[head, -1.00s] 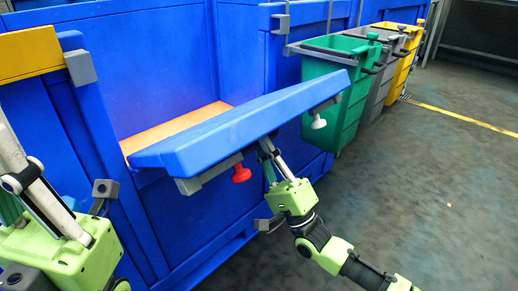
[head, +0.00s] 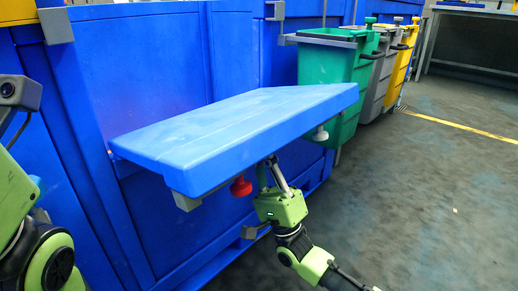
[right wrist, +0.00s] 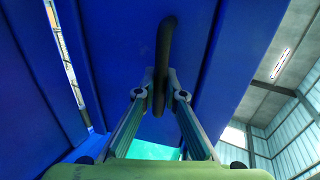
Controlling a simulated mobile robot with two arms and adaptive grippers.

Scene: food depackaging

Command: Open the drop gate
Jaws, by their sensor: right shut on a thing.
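The drop gate (head: 235,130) is a thick blue panel standing out from the blue crate front, close to level, its broad upper face showing. A red knob (head: 241,187) and a white knob (head: 321,133) hang below it. My right gripper (head: 266,162) is under the gate, near its outer edge. In the right wrist view its fingers (right wrist: 159,95) are shut on a dark curved handle (right wrist: 165,50) on the blue panel. My left arm shows only in part at the left edge of the head view; its fingers are not visible.
The blue crate wall (head: 150,60) stands behind the gate. The dark floor (head: 440,180) to the right is clear.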

